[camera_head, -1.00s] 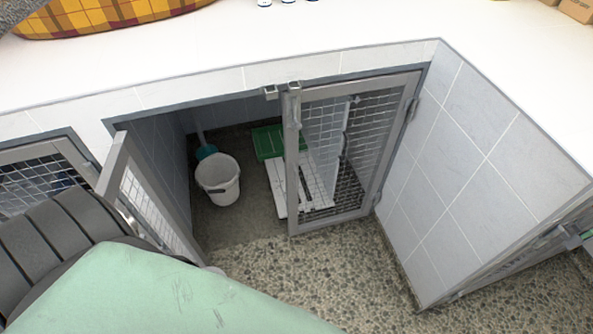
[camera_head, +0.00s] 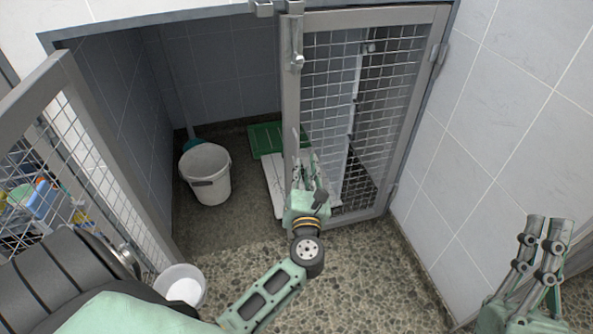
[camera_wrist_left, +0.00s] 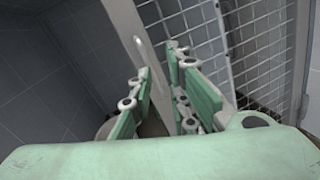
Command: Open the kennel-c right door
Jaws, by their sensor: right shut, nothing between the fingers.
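The right door (camera_head: 367,18) of the kennel is a grey metal frame with wire mesh, hinged on its right side. It stands across the right half of the opening and looks closed or nearly so. A latch (camera_head: 298,62) sits high on its free left edge. My left gripper (camera_head: 308,170) is low at that free edge, in front of the door. In the left wrist view its fingers (camera_wrist_left: 162,88) are apart, with the door's edge post (camera_wrist_left: 133,30) running between or just behind them; contact cannot be told. My right gripper (camera_head: 548,235) is shut and empty at the lower right.
The left door (camera_head: 32,98) stands swung open toward me. Inside are a white bucket (camera_head: 206,177), a green tray (camera_head: 265,139) and a white slatted board (camera_head: 270,187). A white bowl (camera_head: 182,287) is on the pebbled floor. A tiled wall (camera_head: 505,110) bounds the right.

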